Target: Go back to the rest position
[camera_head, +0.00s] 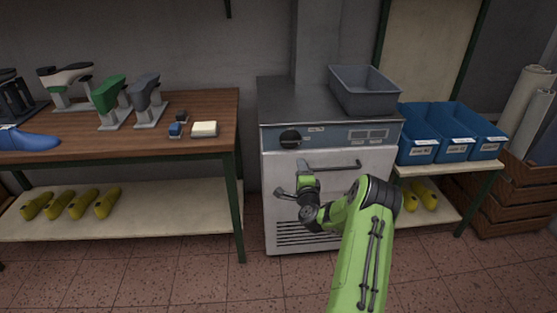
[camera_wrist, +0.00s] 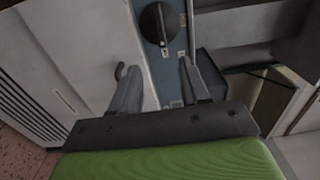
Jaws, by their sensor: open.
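My green arm reaches forward from the lower right in the head view. My gripper (camera_head: 281,193) is in front of the white door of the metal cabinet (camera_head: 280,170), below its black knob (camera_head: 290,138). In the wrist view the two grey fingers of my gripper (camera_wrist: 162,85) stand apart with nothing between them. Beyond the fingertips is the blue panel with the black knob (camera_wrist: 158,23). The fingers do not appear to hold the knob or the door handle (camera_head: 332,166). Part of the handle is hidden by my arm in neither view clearly enough to tell.
A grey bin (camera_head: 363,90) stands on the cabinet top. A wooden workbench (camera_head: 75,148) with shoe-last stands is at the left. Blue bins (camera_head: 418,150) stand on a shelf at the right, near wooden crates (camera_head: 520,200). Tiled floor (camera_head: 180,275) is clear at front left.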

